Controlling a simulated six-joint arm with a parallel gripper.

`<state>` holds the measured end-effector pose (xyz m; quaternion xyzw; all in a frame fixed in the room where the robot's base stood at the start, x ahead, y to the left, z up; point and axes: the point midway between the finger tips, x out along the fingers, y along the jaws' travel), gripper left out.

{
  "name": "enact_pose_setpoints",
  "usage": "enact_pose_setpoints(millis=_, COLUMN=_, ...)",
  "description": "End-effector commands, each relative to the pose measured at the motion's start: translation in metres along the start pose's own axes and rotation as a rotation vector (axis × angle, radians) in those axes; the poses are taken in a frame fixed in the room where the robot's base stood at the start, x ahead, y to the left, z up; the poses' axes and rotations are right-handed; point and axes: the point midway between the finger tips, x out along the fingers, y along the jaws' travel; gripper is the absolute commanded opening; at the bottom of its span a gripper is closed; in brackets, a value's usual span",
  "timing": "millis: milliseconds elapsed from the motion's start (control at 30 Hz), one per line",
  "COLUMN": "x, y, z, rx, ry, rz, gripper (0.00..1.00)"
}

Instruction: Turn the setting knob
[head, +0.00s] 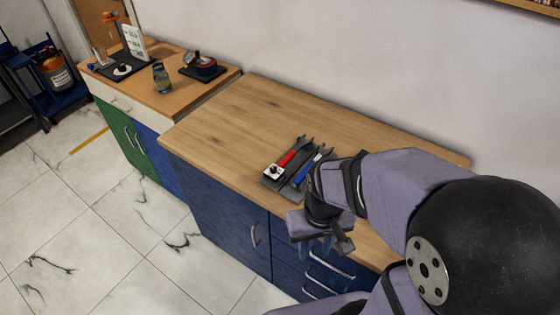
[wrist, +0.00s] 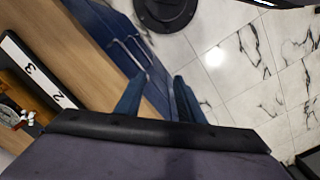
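Two knob-like parts show in the head view, and I cannot tell which is the setting knob. One is a black knob on a white dial (head: 274,171) at the near left of a dark tray on the wooden counter. The other is a dark knob on a white disc (head: 122,69) on the far left counter, beside a white marked plate (head: 133,41). My gripper (head: 318,246) hangs in front of the drawers, past the counter's front edge and apart from both. In the wrist view its two fingers (wrist: 157,98) are spread, with nothing between them.
A red-handled tool (head: 290,157) and a blue-handled tool (head: 306,172) lie on the dark tray (head: 283,188). A glass jar (head: 161,78) and a red-and-black gauge (head: 204,64) stand on the left counter. The near counter's left part (head: 235,115) is clear. Drawer handles (head: 332,264) project near my gripper.

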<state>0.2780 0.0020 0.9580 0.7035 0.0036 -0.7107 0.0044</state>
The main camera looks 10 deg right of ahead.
Motion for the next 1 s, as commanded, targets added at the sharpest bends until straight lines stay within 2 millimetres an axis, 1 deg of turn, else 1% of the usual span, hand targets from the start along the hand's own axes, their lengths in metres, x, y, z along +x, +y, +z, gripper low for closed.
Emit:
enact_pose_setpoints(millis=67, x=0.001, y=-0.002, z=0.008, rx=-0.010, ry=-0.046, rz=0.000, gripper=0.35)
enact_pose_setpoints(millis=200, x=0.012, y=-0.006, z=0.024, rx=-0.029, ry=-0.157, rz=0.002, gripper=0.35)
enact_pose_setpoints(millis=267, x=0.014, y=-0.008, z=0.018, rx=-0.039, ry=-0.186, rz=0.004, gripper=0.35)
enact_pose_setpoints(millis=367, x=0.017, y=-0.013, z=-0.014, rx=-0.055, ry=-0.198, rz=0.006, gripper=0.35)
enact_pose_setpoints(millis=400, x=0.018, y=-0.015, z=-0.032, rx=-0.061, ry=-0.192, rz=0.007, gripper=0.35)
enact_pose_setpoints(millis=467, x=0.020, y=-0.019, z=-0.061, rx=-0.070, ry=-0.180, rz=0.007, gripper=0.35)
enact_pose_setpoints(millis=500, x=0.021, y=-0.022, z=-0.079, rx=-0.079, ry=-0.170, rz=0.007, gripper=0.35)
enact_pose_setpoints(millis=567, x=0.022, y=-0.025, z=-0.108, rx=-0.108, ry=-0.151, rz=0.006, gripper=0.35)
enact_pose_setpoints(millis=600, x=0.022, y=-0.028, z=-0.126, rx=-0.139, ry=-0.139, rz=0.004, gripper=0.35)
enact_pose_setpoints(millis=733, x=0.017, y=-0.035, z=-0.181, rx=-0.270, ry=-0.087, rz=0.000, gripper=0.35)
enact_pose_setpoints(millis=867, x=0.000, y=-0.039, z=-0.233, rx=-0.444, ry=-0.018, rz=0.003, gripper=0.35)
enact_pose_setpoints(millis=900, x=-0.011, y=-0.040, z=-0.249, rx=-0.511, ry=0.011, rz=0.007, gripper=0.35)
enact_pose_setpoints(millis=1000, x=-0.047, y=-0.043, z=-0.285, rx=-0.714, ry=0.081, rz=0.029, gripper=0.35)
